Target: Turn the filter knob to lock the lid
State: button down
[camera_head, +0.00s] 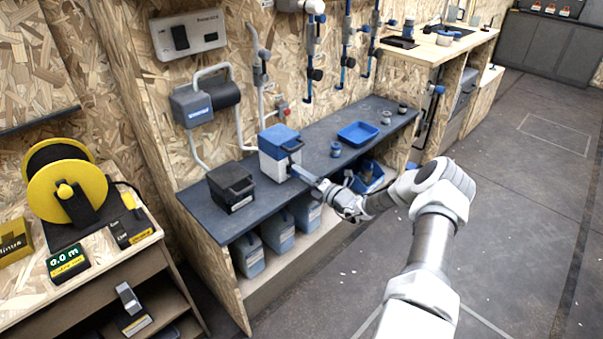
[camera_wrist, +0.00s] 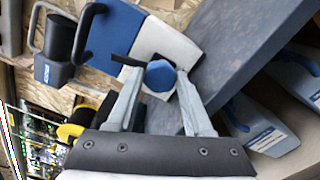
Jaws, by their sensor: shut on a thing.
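The filter box stands on the dark bench, with a blue lid (camera_head: 279,136) over a white body (camera_head: 272,167). In the wrist view the lid (camera_wrist: 112,38) and white body (camera_wrist: 165,38) lie above my gripper. The blue hexagonal knob (camera_wrist: 160,76) is on the white body's front face. My gripper (camera_wrist: 158,78) has one finger on each side of the knob and is shut on it. In the head view my gripper (camera_head: 298,173) reaches the front of the box and hides the knob. A dark bar shows beside the left fingertip; I cannot tell whether they touch.
A black box (camera_head: 231,186) stands left of the filter box on the bench (camera_head: 310,152). A blue tray (camera_head: 358,133) and small jars lie to the right. Several grey-blue canisters (camera_head: 247,255) stand on the shelf below. The floor (camera_head: 520,220) at right is open.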

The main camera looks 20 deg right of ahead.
jog(key=shift+m, duration=1.2)
jog(key=shift+c, duration=1.5)
grip_release()
jog(key=p+v, duration=0.3)
jog(key=v, duration=1.4)
jog(key=shift+s, duration=0.25)
